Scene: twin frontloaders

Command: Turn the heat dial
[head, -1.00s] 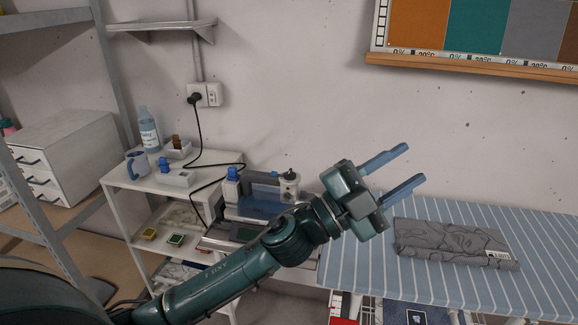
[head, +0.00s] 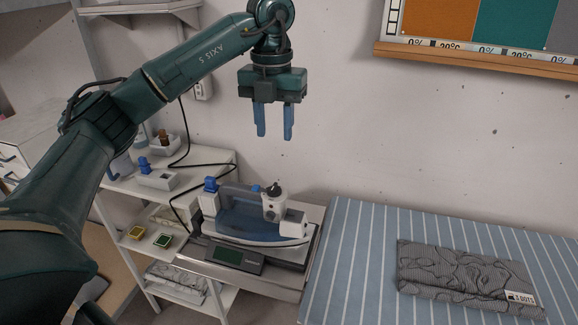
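The steam iron (head: 250,214), blue and white, sits on its grey stand with a small dark display (head: 228,256) at the front. A white round dial with a black knob on top (head: 274,202) stands on the iron's right end; I take it for the heat dial. My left gripper (head: 274,136) points straight down, high above the iron and the dial. Its two blue fingers are apart with nothing between them. The dial is unobstructed in the head view. My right gripper is not in view.
A striped ironing board (head: 360,250) with a folded grey cloth (head: 465,278) lies to the right. A white shelf (head: 190,182) with small items stands left, with a black cord running from the wall. The wall is close behind.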

